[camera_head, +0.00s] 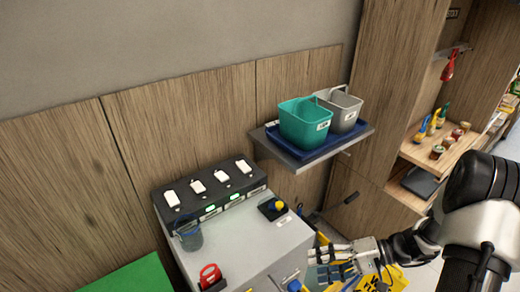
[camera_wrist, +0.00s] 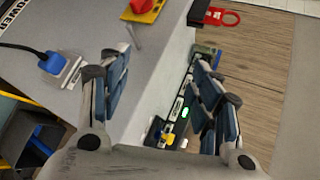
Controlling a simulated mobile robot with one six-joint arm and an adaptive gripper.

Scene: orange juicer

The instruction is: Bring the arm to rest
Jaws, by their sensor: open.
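My arm reaches in from the lower right of the head view, and my gripper (camera_head: 325,263) is in front of the grey juicer cabinet (camera_head: 228,244), near its right side. In the wrist view my gripper (camera_wrist: 160,95) is open, its two blue-padded fingers wide apart. Nothing is held between them. Between the fingers I see the edge of the grey cabinet (camera_wrist: 135,60) and, farther off, a black panel with green lights (camera_wrist: 187,113). I cannot tell whether a finger touches the cabinet.
A teal bucket (camera_head: 304,123) and a grey bucket (camera_head: 343,108) stand in a blue tray on a wall shelf (camera_head: 268,149). A red-handled device (camera_head: 210,275) is at the cabinet's front. Wooden shelves (camera_head: 408,152) with bottles stand at right. A yellow sign (camera_head: 395,280) is below my gripper.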

